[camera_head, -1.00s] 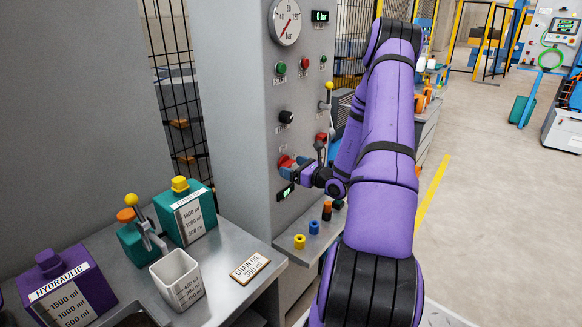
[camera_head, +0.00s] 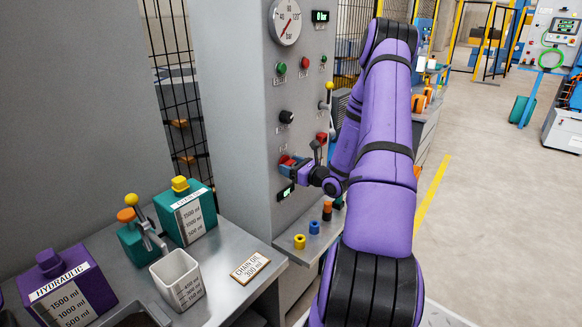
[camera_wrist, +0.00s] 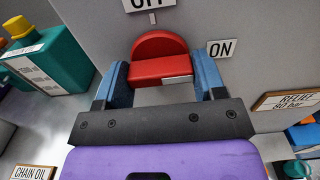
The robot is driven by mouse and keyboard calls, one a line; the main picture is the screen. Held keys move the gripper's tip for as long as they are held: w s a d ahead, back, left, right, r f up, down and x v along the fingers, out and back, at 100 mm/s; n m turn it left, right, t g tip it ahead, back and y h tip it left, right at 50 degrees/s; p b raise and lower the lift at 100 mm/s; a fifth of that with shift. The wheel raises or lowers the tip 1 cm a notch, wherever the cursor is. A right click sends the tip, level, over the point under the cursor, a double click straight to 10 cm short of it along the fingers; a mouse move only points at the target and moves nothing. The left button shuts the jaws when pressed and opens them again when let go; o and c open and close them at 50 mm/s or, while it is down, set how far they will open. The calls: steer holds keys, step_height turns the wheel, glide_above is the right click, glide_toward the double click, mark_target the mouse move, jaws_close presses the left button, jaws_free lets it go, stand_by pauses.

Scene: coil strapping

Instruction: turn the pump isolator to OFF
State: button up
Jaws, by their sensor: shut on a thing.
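The pump isolator is a red rotary handle (camera_wrist: 160,66) on the grey panel. It also shows in the head view as a red patch (camera_head: 285,160), partly hidden by my gripper. A white mark on the handle is at its right side in the wrist view, towards the ON label (camera_wrist: 220,48). The OFF label (camera_wrist: 150,3) is above the handle, cut by the frame's top edge. My gripper (camera_wrist: 161,78) has its blue fingers on either side of the handle and is shut on it. In the head view my gripper (camera_head: 291,168) is at the panel's lower part.
The panel (camera_head: 268,110) carries a gauge, lamps, a black knob (camera_head: 286,116) and a yellow-tipped lever (camera_head: 329,92) above the isolator. A small shelf below holds coloured parts (camera_head: 313,227). Oil containers and a white measuring cup (camera_head: 177,279) stand on the bench to the left.

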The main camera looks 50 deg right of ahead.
steer(key=n, duration=0.8)
steer(key=shift+n, duration=0.4)
steer(key=n, duration=0.4)
steer(key=shift+n, duration=0.3)
steer(key=n, duration=0.4)
steer(key=shift+f, duration=0.1)
steer(key=shift+s, duration=0.1)
steer(key=o, duration=0.9)
